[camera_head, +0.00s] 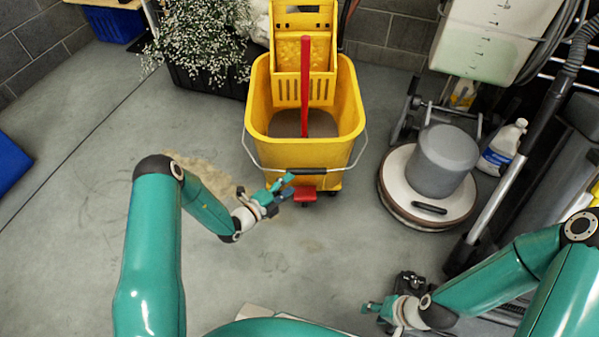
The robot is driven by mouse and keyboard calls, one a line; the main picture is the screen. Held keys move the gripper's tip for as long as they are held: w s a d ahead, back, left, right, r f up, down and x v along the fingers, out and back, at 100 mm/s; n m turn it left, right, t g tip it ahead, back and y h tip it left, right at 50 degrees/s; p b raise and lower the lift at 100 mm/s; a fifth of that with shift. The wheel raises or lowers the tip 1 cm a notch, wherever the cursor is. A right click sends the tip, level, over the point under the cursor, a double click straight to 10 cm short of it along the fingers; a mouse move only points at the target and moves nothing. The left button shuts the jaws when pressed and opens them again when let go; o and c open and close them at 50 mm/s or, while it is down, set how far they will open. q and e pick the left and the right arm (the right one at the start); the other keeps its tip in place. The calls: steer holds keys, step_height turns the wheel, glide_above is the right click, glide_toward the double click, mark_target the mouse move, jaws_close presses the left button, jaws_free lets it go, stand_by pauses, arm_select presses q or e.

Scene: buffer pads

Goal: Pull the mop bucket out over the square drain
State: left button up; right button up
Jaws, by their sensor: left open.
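The yellow mop bucket (258,110) stands upright on the floor at upper middle, with a wringer (318,48) and a red upright handle (305,85). Its wire bail hangs toward me and has a black grip (309,171). A red pedal (305,196) shows low at its front. My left gripper (285,187) is open, just left of and below the black grip; I cannot tell whether it touches it. My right gripper (376,306) is low at right, away from the bucket; its finger gap is unclear. I see no square drain.
A round floor machine (402,192) stands close right of the bucket, with a white bottle (503,145) beyond it. A black planter with white flowers (198,45) is behind left. Blue objects (10,165) edge the left.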

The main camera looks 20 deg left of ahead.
mark_target(302, 174)
arm_select(q)
steer(key=b+x, duration=0.2)
steer(key=x, duration=0.6)
steer(key=shift+w+d+f, duration=0.1)
steer(key=shift+w+d, duration=0.05)
steer(key=shift+w, duration=0.2)
jaws_close()
